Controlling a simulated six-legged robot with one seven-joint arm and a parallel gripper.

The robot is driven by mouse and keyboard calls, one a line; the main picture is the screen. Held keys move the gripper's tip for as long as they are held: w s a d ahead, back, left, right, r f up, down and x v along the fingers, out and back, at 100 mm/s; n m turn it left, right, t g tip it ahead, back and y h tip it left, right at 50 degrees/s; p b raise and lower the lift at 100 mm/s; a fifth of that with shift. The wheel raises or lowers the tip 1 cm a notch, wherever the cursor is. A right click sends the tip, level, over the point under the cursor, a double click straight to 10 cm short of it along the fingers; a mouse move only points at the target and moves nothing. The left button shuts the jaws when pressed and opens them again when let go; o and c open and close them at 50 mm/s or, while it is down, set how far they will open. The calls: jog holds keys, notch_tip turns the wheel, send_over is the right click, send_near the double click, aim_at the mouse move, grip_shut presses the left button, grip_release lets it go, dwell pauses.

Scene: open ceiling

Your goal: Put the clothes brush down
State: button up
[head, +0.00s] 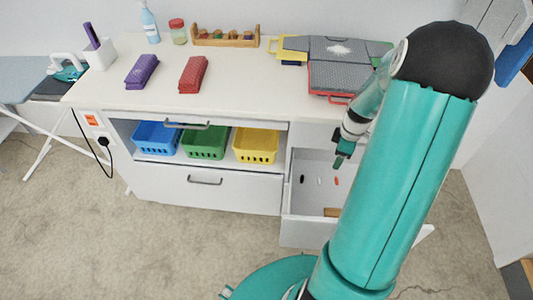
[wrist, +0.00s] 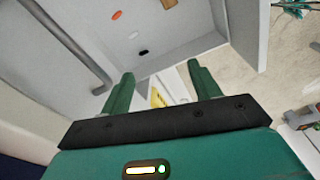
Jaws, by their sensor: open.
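My gripper (head: 343,158) is over the open drawer (head: 288,213) at the right of the white cabinet. In the wrist view its two green fingers (wrist: 160,76) are spread apart with nothing held between them. A brown wooden piece (head: 331,212) lies at the drawer's front, partly hidden by my arm; its end also shows at the top edge of the wrist view (wrist: 168,3). It may be the clothes brush, but too little shows to tell. Small black, white and orange pieces (head: 337,181) also lie in the drawer, apart from the fingers.
Blue (head: 156,137), green (head: 205,143) and yellow (head: 256,146) baskets stand in the cabinet's open shelf. Purple (head: 142,71) and red (head: 193,74) folded cloths lie on the white top (head: 240,90). A grey and red case (head: 340,75) is at its right. An ironing board (head: 27,78) stands left.

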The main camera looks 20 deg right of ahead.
jog(key=a+r+m+t+h, duration=0.2)
jog(key=a+r+m, duration=0.2)
jog(key=a+r, duration=1.45)
jog(key=s+a+r+m+t, duration=0.1)
jog(key=s+a+r+m, duration=0.1)
jog(key=s+a+r, duration=0.2)
jog(key=s+a+r+m+t+y, duration=0.1)
jog(key=s+a+r+m, duration=0.1)
jog(key=s+a+r, duration=0.2)
jog(key=s+a, duration=0.2)
jog(key=a, duration=0.2)
jog(key=shift+a+r+m+t+y, duration=0.2)
jog(key=shift+a+m+t+y, duration=0.1)
jog(key=shift+m, duration=0.1)
jog(key=shift+s+d, duration=0.1)
